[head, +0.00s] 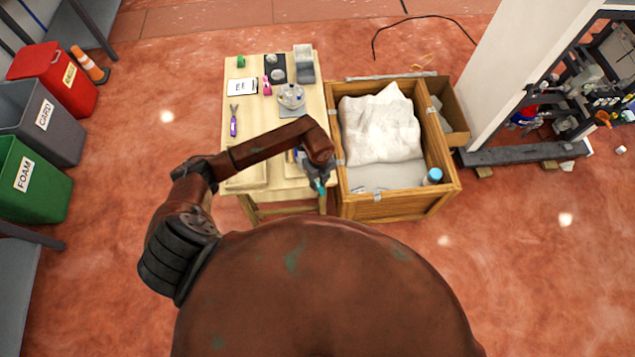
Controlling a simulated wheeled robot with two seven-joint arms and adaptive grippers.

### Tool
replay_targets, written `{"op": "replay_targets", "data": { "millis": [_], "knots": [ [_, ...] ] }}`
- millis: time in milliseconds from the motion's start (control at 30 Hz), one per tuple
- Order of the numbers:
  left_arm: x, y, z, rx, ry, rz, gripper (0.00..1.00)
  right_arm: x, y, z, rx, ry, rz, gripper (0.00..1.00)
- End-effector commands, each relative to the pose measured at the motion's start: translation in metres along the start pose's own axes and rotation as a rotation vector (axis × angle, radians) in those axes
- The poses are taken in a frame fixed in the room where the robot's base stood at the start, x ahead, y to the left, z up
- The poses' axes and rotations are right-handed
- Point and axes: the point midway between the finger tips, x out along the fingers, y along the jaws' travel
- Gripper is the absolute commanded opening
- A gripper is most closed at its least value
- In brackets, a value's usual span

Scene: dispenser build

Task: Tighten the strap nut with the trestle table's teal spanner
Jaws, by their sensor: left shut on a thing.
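My left gripper (315,177) is over the front right corner of the wooden trestle table (244,107), beside the crate. It is shut on a small teal thing (320,187), which looks like the teal spanner; the fingers and arm hide most of it. The strap nut cannot be made out in this view. My right gripper is not in view.
A wooden crate (452,180) with white wrapping (380,125) and a blue-capped can (432,177) adjoins the table. Purple-handled pliers (233,122), a clear bowl (291,95) and a grey bin (304,68) are on the table. A cluttered dark frame (520,152) stands right. Waste bins stand left.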

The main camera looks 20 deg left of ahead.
Motion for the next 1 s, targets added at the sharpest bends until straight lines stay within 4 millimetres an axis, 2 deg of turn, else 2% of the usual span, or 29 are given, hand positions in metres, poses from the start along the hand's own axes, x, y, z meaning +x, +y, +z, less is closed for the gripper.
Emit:
{"op": "replay_targets", "data": {
  "millis": [1000],
  "knots": [
    [0.014, 0.0, 0.0, 0.0, 0.0, 0.0, 0.0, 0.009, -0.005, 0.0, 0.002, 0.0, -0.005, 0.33]
  ]
}}
